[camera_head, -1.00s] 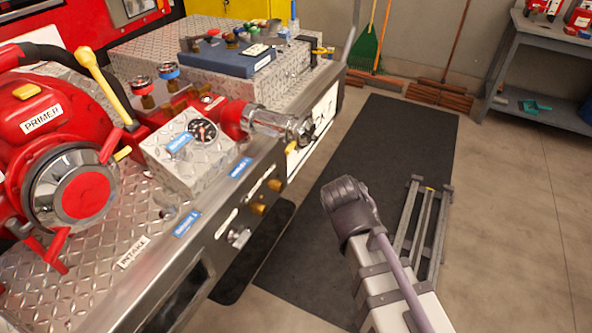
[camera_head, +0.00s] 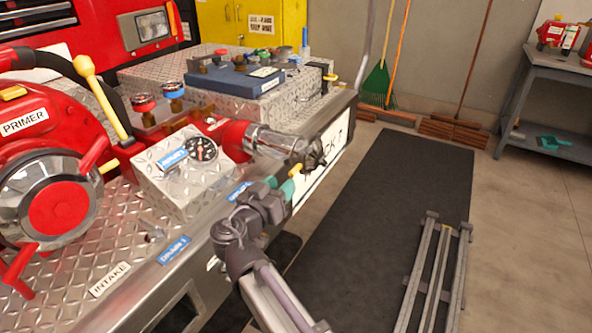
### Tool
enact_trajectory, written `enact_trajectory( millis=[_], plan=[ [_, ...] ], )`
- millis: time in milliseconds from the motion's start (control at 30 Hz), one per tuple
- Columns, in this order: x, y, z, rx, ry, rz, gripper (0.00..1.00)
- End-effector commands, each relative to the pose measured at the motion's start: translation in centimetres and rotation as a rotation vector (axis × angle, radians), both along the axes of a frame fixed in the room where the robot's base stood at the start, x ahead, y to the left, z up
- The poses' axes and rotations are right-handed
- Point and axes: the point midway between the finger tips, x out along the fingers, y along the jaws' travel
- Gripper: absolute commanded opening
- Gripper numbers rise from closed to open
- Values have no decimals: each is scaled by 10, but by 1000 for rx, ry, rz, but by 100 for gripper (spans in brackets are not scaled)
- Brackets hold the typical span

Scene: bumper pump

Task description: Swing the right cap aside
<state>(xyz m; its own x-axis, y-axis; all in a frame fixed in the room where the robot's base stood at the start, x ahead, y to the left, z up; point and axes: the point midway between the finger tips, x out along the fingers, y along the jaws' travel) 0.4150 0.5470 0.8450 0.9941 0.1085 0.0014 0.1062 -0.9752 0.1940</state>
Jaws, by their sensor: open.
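A red outlet pipe (camera_head: 232,135) with a chrome section (camera_head: 272,141) points right over the bumper edge. A darker metal end piece (camera_head: 311,153), which appears to be the right cap, sits at its tip. A small yellow tab (camera_head: 296,170) shows just below it. My gripper (camera_head: 281,187), with teal fingertips, is open just below and left of the end piece and tab. It looks empty. The gap to the tab is small, and I cannot tell whether they touch. My gripper and wrist hide part of the bumper's front face.
The red primer pump (camera_head: 52,150) with a round chrome cap stands at left on the diamond plate. A gauge box (camera_head: 180,170) sits left of my gripper. A blue case (camera_head: 236,80) lies behind the pipe.

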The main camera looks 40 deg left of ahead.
Motion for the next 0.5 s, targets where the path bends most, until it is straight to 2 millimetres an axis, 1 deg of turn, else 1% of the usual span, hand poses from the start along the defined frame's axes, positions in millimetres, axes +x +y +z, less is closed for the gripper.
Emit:
enact_trajectory(
  millis=[33, 100, 233, 333, 500],
  plan=[
    [14, 3, 0, 0, 0, -4, 42],
    [31, 5, 0, 0, 0, -4, 42],
    [59, 7, 0, -1, 0, -2, 42],
    [71, 8, 0, -1, 0, -2, 42],
    [77, 8, 0, -1, 1, 0, 42]
  ],
)
